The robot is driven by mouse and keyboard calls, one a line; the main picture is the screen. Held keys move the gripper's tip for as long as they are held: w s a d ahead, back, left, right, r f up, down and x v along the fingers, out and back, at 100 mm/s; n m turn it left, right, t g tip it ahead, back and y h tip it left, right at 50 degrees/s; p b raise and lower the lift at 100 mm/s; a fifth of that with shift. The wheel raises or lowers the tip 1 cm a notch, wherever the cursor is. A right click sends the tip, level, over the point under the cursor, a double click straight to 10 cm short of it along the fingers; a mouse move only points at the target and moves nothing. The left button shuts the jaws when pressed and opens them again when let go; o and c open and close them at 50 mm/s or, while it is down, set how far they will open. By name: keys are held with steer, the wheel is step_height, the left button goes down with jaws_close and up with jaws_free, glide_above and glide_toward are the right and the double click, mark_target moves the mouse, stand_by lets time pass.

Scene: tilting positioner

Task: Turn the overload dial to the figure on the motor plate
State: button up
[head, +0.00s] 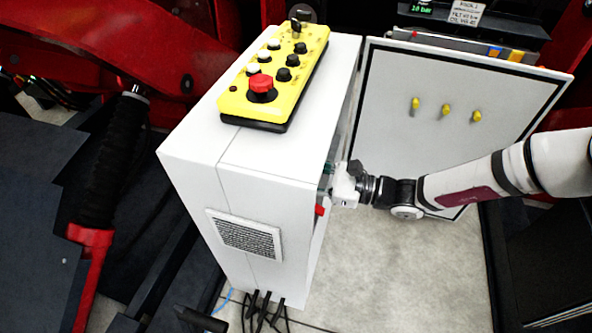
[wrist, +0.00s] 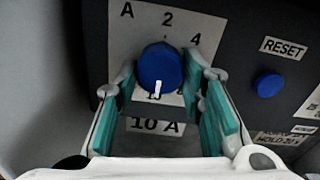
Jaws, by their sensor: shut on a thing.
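The overload dial (wrist: 158,62) is a round blue knob with a white pointer mark, on a pale scale plate (wrist: 122,38) on a dark device. The letter A and the figures 2 and 4 show above it; a partly covered figure that looks like 10 sits below. The pointer aims down, close to that figure. My gripper (wrist: 160,78) has its teal-padded fingers on either side of the dial, shut on it. In the head view my gripper (head: 330,186) reaches into the open cabinet side; the dial is hidden there.
A label reading 10 A (wrist: 156,126) shows below the dial. A blue RESET button (wrist: 268,84) is to the right. The white cabinet (head: 245,160) carries a yellow button box (head: 285,75) with a red stop button. Its open door (head: 450,85) stands behind my arm.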

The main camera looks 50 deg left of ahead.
steer(key=shift+f, duration=0.1)
stand_by(0.3)
steer(key=o, duration=1.1)
steer(key=shift+o, duration=0.2)
steer(key=v, duration=1.2)
steer(key=shift+d, duration=0.15)
